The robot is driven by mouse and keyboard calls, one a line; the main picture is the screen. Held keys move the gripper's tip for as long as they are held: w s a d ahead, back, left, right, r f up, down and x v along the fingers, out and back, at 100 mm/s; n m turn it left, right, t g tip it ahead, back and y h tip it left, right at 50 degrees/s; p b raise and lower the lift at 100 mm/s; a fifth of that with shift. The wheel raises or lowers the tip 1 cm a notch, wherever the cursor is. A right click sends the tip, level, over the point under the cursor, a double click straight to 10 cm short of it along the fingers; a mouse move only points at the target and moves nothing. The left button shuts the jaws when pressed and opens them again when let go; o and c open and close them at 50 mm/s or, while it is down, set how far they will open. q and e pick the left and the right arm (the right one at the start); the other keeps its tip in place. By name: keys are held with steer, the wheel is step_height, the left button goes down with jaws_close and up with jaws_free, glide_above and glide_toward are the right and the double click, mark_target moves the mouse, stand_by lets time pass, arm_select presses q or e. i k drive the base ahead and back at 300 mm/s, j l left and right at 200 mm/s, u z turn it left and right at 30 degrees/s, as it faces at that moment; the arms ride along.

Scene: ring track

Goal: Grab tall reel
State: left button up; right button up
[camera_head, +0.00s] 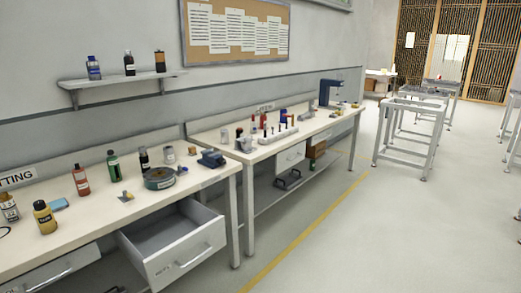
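Neither of my grippers is in view. I cannot make out for sure which thing is the tall reel. On the near workbench (85,225), a low dark green round reel or tape roll (158,179) lies flat near the right end. A small grey cylinder (168,155) stands behind it, too small to identify. More small upright items stand on the farther bench (262,150), among them a red one (264,121), also too small to tell.
The near bench also holds a red bottle (81,181), green bottle (114,167), yellow bottle (44,218) and blue vise (212,158). Its right drawer (185,260) stands open into the aisle. A wall shelf (122,79) holds bottles.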

mark_target(47, 224)
steer(key=u, duration=1.5)
